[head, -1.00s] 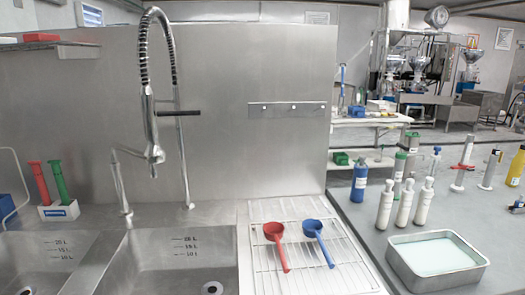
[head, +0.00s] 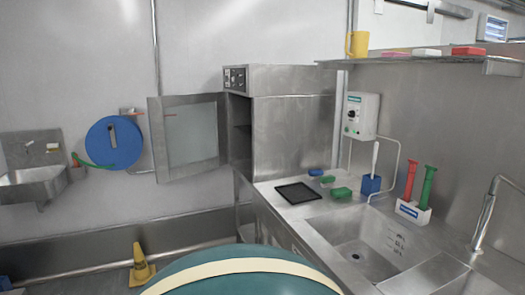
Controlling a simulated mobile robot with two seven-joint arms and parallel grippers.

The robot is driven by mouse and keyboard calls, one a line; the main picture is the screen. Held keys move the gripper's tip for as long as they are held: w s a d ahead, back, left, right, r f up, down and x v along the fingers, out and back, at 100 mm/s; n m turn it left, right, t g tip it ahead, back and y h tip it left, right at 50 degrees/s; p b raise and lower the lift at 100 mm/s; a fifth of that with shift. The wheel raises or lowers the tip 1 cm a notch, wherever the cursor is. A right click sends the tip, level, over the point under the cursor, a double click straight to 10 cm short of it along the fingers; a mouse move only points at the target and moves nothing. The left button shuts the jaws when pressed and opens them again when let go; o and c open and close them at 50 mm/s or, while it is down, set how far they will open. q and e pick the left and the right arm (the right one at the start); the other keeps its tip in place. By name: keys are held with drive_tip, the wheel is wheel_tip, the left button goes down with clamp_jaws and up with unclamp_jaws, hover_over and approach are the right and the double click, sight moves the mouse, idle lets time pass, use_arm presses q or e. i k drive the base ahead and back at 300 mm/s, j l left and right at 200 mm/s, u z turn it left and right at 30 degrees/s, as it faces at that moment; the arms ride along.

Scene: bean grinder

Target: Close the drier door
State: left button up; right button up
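The drier (head: 290,125) is a tall steel cabinet at the left end of the steel counter. Its door (head: 190,135), a steel frame with a pale window, stands wide open and swung out to the left. The dark opening of the drier (head: 240,138) shows, with a shelf edge inside. A small control panel (head: 235,78) sits above the opening. Neither of my grippers is in the head view.
A large teal rounded thing with a cream band (head: 240,275) fills the bottom middle. A yellow cone (head: 141,265) stands on the floor at the left. A blue hose reel (head: 113,143) and small sink (head: 35,187) are on the left wall. The counter holds a sink (head: 365,240).

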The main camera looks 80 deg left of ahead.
sight(163, 174)
drive_tip(key=u, duration=2.5)
drive_tip(key=i+j, duration=0.2)
drive_tip(key=j, duration=0.15)
drive_tip(key=i+j, duration=0.2)
drive_tip(key=j, duration=0.15)
drive_tip(key=i+j, duration=0.2)
drive_tip(key=j, duration=0.15)
drive_tip(key=i+j+z, duration=0.1)
drive_tip(key=j, duration=0.25)
drive_tip(key=i+j, duration=0.45)
drive_tip(key=j, duration=0.25)
drive_tip(key=i+j, duration=0.2)
drive_tip(key=j, duration=0.15)
